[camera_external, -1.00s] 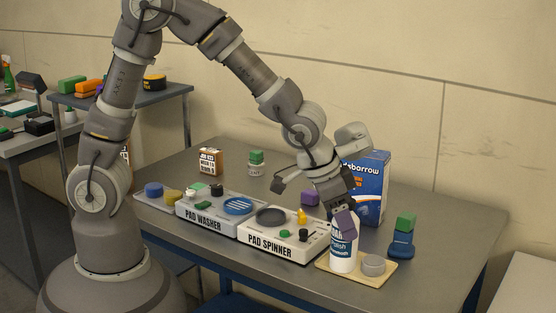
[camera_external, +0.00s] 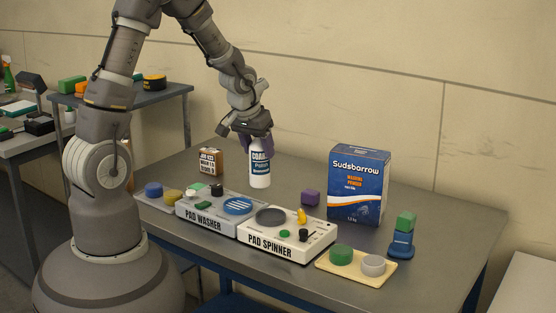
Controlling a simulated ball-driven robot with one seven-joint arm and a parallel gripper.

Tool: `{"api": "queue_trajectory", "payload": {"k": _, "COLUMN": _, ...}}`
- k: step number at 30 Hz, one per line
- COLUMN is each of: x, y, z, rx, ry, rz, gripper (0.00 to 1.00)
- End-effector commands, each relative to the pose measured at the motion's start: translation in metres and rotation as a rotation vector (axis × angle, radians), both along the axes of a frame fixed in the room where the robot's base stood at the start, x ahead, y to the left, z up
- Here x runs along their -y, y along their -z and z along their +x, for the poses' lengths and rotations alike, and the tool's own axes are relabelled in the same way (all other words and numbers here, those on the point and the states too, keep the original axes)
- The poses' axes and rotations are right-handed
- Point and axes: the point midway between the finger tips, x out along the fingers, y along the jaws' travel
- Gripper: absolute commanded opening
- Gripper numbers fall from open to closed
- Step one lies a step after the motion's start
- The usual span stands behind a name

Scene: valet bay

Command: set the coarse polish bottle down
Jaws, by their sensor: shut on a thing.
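The coarse polish bottle (camera_external: 260,166) is white with a blue label that partly reads "COA… Polish". It is upright in the back-middle part of the grey table, behind the pad washer (camera_external: 205,217) and pad spinner (camera_external: 270,244). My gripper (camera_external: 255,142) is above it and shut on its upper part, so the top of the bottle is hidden. I cannot tell whether its base touches the table or hangs just above it.
A brown-labelled box (camera_external: 210,162) stands left of the bottle. A purple block (camera_external: 310,198) and the blue Sudsbarrow box (camera_external: 357,185) are to the right. A tan tray (camera_external: 330,268) at the front right holds a green disc (camera_external: 341,255) and a grey disc (camera_external: 373,265).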

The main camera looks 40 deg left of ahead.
Motion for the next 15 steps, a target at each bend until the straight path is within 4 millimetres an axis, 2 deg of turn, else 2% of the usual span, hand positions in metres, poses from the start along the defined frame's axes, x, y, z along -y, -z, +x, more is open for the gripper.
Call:
{"api": "queue_trajectory", "payload": {"k": 1, "x": -0.035, "y": -0.003, "z": 0.001, "rx": 0.000, "ry": -0.075, "rz": 0.001, "gripper": 0.00}}
{"api": "queue_trajectory", "payload": {"k": 3, "x": -0.081, "y": -0.004, "z": -0.003, "rx": 0.000, "ry": -0.174, "rz": 0.001, "gripper": 0.00}}
{"api": "queue_trajectory", "payload": {"k": 5, "x": -0.119, "y": -0.004, "z": -0.009, "rx": 0.000, "ry": -0.258, "rz": 0.002, "gripper": 0.00}}
{"api": "queue_trajectory", "payload": {"k": 6, "x": -0.145, "y": -0.003, "z": -0.016, "rx": -0.001, "ry": -0.315, "rz": 0.002, "gripper": 0.00}}
{"api": "queue_trajectory", "payload": {"k": 9, "x": -0.202, "y": -0.004, "z": -0.035, "rx": 0.000, "ry": -0.445, "rz": 0.004, "gripper": 0.00}}
{"api": "queue_trajectory", "payload": {"k": 12, "x": -0.244, "y": -0.004, "z": -0.055, "rx": 0.000, "ry": -0.545, "rz": 0.005, "gripper": 0.00}}
{"api": "queue_trajectory", "payload": {"k": 15, "x": -0.272, "y": -0.003, "z": -0.072, "rx": 0.002, "ry": -0.616, "rz": 0.006, "gripper": 0.00}}
